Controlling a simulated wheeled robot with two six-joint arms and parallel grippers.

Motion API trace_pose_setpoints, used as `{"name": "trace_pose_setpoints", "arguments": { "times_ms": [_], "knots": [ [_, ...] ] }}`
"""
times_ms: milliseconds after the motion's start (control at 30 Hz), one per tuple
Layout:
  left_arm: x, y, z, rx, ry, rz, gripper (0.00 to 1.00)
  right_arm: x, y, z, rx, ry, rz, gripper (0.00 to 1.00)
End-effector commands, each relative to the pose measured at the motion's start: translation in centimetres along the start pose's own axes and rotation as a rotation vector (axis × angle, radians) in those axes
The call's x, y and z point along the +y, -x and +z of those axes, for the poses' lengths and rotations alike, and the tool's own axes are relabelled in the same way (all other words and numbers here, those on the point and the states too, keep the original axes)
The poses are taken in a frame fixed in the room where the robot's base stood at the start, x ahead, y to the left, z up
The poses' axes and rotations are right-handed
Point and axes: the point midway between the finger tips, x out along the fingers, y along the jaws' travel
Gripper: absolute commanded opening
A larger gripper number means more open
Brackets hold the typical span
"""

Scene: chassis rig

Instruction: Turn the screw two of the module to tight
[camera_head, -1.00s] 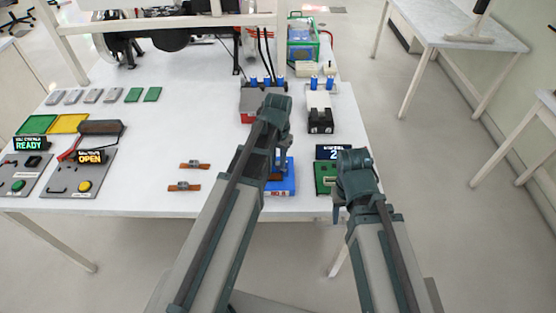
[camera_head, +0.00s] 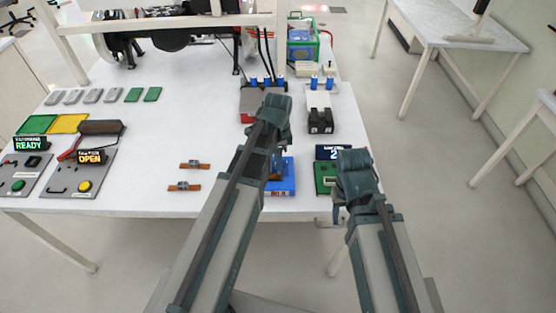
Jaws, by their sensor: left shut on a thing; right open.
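A blue block (camera_head: 284,188) with a printed label on its front lies near the table's front edge, partly hidden by my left arm. I take it to be the module; its screws cannot be made out. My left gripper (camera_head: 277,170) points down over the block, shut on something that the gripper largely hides. A small brown patch shows beneath it. My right gripper (camera_head: 338,211) is open and empty at the table's front edge, just below a green board (camera_head: 325,177). A dark display (camera_head: 327,153) behind the board shows a blue digit, partly hidden by my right arm.
Two brown strap-like parts (camera_head: 185,187) lie left of my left arm. Two panels with lit signs (camera_head: 90,157) stand at the far left. Red (camera_head: 249,104) and black-and-white (camera_head: 320,121) holders with blue-topped cylinders stand behind. The table's middle left is clear.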

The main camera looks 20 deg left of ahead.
Motion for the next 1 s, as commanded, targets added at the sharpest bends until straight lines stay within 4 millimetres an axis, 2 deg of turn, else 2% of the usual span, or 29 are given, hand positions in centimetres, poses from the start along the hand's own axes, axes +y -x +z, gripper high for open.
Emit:
{"name": "trace_pose_setpoints", "arguments": {
  "times_ms": [333, 900, 933, 1000],
  "knots": [
    [0.02, -0.01, 0.02, 0.0, -0.138, 0.001, 0.0, 0.0, -0.01, 0.0, 0.0, 0.0, 0.0, 0.5],
    [0.02, -0.01, 0.02, 0.0, -0.167, 0.001, 0.0, 0.0, -0.01, 0.0, 0.0, 0.0, 0.0, 0.5],
    [0.02, -0.01, 0.02, 0.0, -0.166, 0.001, 0.28, 0.0, -0.01, 0.0, 0.0, 0.0, 0.0, 0.5],
    [0.02, -0.01, 0.02, 0.0, -0.166, 0.0, 0.4, 0.0, -0.01, 0.0, 0.0, 0.0, 0.0, 0.5]
  ]
}}
